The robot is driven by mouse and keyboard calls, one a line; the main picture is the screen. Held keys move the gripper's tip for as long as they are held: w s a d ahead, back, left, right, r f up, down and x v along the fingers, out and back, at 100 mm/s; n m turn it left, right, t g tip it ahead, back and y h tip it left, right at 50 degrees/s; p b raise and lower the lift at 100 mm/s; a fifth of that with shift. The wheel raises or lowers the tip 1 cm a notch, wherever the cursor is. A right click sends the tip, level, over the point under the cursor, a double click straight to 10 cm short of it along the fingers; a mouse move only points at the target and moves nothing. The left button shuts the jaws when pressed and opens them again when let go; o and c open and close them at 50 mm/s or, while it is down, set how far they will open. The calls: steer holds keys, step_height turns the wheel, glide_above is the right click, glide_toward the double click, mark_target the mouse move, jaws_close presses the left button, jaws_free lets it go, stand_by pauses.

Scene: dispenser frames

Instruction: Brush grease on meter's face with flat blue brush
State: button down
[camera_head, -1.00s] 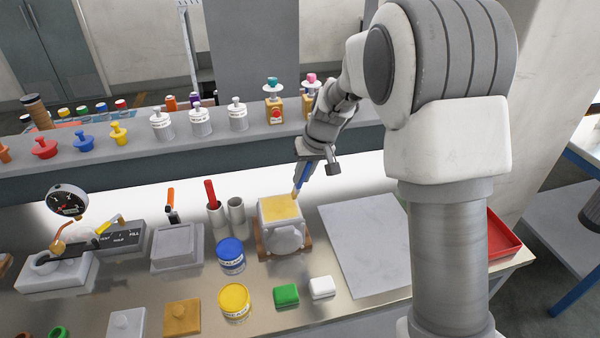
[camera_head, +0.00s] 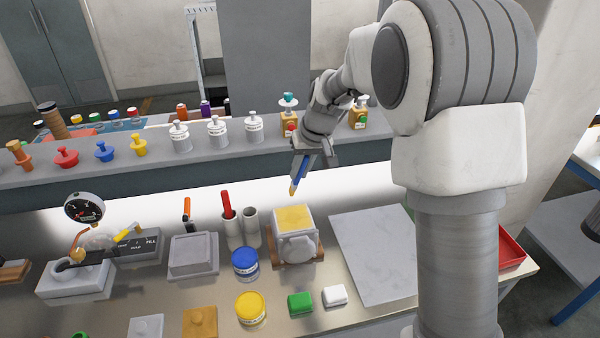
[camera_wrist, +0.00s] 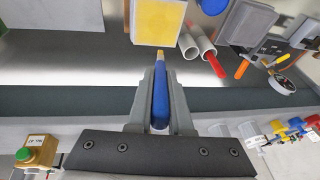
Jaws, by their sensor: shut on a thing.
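My gripper (camera_head: 304,158) is shut on the blue handle of a brush (camera_head: 294,186), which points down with a pale yellowish tip. The wrist view also shows the brush (camera_wrist: 160,98) between the fingers. A grey block-shaped body with a round front, seemingly the meter (camera_head: 296,248), sits in a brown cradle on the bench. Its upper face (camera_head: 295,218) is covered by a yellow layer, also in the wrist view (camera_wrist: 159,22). The brush tip is above and behind this face and looks apart from it. I cannot tell how even the layer is.
A blue tin (camera_head: 245,264) and a yellow tin (camera_head: 251,309) stand left of the meter. Green (camera_head: 300,303) and white (camera_head: 335,296) blocks lie in front. A bare grey slab (camera_head: 372,255) is at right. A shelf (camera_head: 215,160) with bottles runs behind. A dial gauge (camera_head: 84,209) stands far left.

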steer(key=shift+r+p, duration=0.4)
steer(key=shift+r, duration=0.55)
